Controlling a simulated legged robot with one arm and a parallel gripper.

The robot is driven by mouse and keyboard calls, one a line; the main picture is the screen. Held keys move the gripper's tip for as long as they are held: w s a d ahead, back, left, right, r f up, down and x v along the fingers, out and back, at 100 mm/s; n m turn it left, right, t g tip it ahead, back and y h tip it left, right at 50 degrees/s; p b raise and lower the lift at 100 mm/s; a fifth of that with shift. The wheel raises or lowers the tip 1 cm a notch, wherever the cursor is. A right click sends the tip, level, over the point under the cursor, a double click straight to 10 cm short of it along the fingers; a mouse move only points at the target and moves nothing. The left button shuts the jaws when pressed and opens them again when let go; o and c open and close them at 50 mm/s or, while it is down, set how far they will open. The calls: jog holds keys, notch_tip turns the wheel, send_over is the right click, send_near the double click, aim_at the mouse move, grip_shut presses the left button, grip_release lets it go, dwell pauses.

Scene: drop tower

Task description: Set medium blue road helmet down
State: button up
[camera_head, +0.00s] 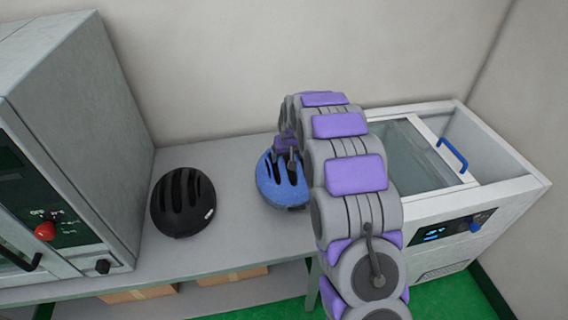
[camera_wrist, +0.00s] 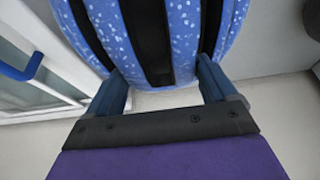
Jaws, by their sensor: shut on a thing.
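The blue road helmet (camera_head: 272,186) is at the right part of the grey bench top, partly hidden behind my arm. In the head view I cannot tell whether it touches the bench. It fills the top of the wrist view (camera_wrist: 187,30), speckled blue with black vents. My gripper (camera_wrist: 165,88) is shut on the helmet, with one finger on each side of its near edge. In the head view my gripper (camera_head: 287,158) is above the helmet, pointing down.
A black helmet (camera_head: 183,203) sits on the bench (camera_head: 232,240) to the left. A grey cabinet (camera_head: 80,120) with a red knob stands at the left. A white chest with a glass lid (camera_head: 410,160) and blue handle stands at the right. Bare bench lies between the helmets.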

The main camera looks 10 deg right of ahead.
aim_at(280, 159)
jog(key=a+f, duration=0.2)
jog(key=f, duration=0.1)
jog(key=shift+a, duration=0.6)
jog(key=o, duration=1.3)
jog(key=shift+o, duration=0.7)
jog(key=shift+d, duration=0.25)
jog(key=shift+o, duration=0.2)
jog(key=shift+d, duration=1.1)
jog(key=shift+s+a+r, duration=0.2)
jog(key=shift+a+r, duration=0.4)
jog(key=shift+r, duration=0.05)
jog(key=shift+s+a+r, duration=0.15)
jog(key=shift+a+r, duration=0.4)
jog(key=shift+r, duration=0.05)
jog(key=p+v, duration=0.2)
jog(key=v, duration=0.8)
jog(key=shift+s+f, duration=0.1)
jog(key=shift+s, duration=0.05)
jog(key=s+r+g, duration=0.2)
jog(key=s, duration=1.4)
jog(key=s+a+r+g, duration=0.1)
jog(key=s+r+g, duration=0.1)
jog(key=s, duration=1.4)
jog(key=s+r+g, duration=0.2)
jog(key=s+r, duration=0.1)
jog(key=s, duration=1.3)
jog(key=shift+s+a+r, duration=0.3)
jog(key=shift+a, duration=0.05)
